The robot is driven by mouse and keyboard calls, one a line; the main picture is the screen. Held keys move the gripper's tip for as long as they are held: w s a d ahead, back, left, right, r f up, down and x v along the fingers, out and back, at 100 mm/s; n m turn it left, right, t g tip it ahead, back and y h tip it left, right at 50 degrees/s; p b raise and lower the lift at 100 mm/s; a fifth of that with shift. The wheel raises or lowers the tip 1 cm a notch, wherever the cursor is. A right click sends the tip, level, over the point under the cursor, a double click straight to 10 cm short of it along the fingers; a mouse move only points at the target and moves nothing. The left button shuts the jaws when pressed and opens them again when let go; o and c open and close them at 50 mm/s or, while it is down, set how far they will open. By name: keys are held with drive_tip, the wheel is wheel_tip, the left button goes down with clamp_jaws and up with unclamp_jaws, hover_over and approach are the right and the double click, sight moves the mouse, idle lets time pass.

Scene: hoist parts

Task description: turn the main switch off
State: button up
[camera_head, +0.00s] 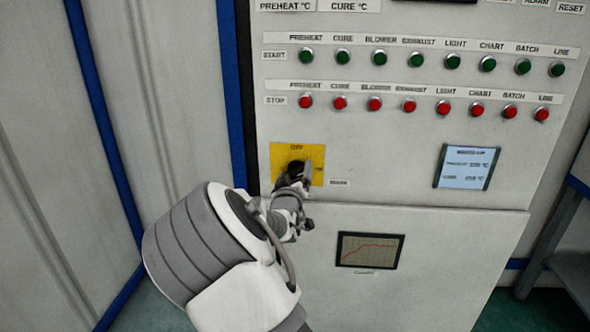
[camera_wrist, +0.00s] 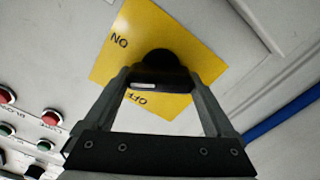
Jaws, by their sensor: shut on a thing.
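The main switch is a black rotary knob (camera_head: 296,166) on a yellow plate (camera_head: 280,154) at the left of the control panel. The plate has an OFF label at its top edge in the head view; a label at its right is mostly hidden. In the wrist view the black knob (camera_wrist: 165,62) stands on the yellow plate (camera_wrist: 172,28), with ON and OFF lettering. My gripper (camera_wrist: 162,82) is shut on the knob's handle, a finger at each side. In the head view my gripper (camera_head: 294,178) covers the knob's lower part, so its exact angle is unclear.
Rows of green start buttons (camera_head: 379,58) and red stop buttons (camera_head: 374,104) lie above the switch. A blue-lit display (camera_head: 467,167) is to the right, and a chart screen (camera_head: 370,251) is below. A blue post (camera_head: 228,90) runs left of the panel.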

drive_tip(key=n+p, duration=0.2)
drive_tip(key=n, duration=0.4)
drive_tip(key=shift+a+f+n, duration=0.1)
drive_tip(key=shift+f+n, duration=0.05)
drive_tip(key=shift+n, duration=0.15)
drive_tip(key=n, duration=0.5)
drive_tip(key=shift+f, duration=0.15)
drive_tip(key=shift+n, duration=0.3)
drive_tip(key=o, duration=1.1)
drive_tip(key=shift+c, duration=0.2)
drive_tip(key=shift+s, duration=0.1)
drive_tip(key=s+p, duration=0.2)
drive_tip(key=s, duration=1.5)
drive_tip(key=shift+s+a+p, duration=0.15)
drive_tip(key=shift+a+p, duration=0.15)
drive_tip(key=shift+p, duration=0.05)
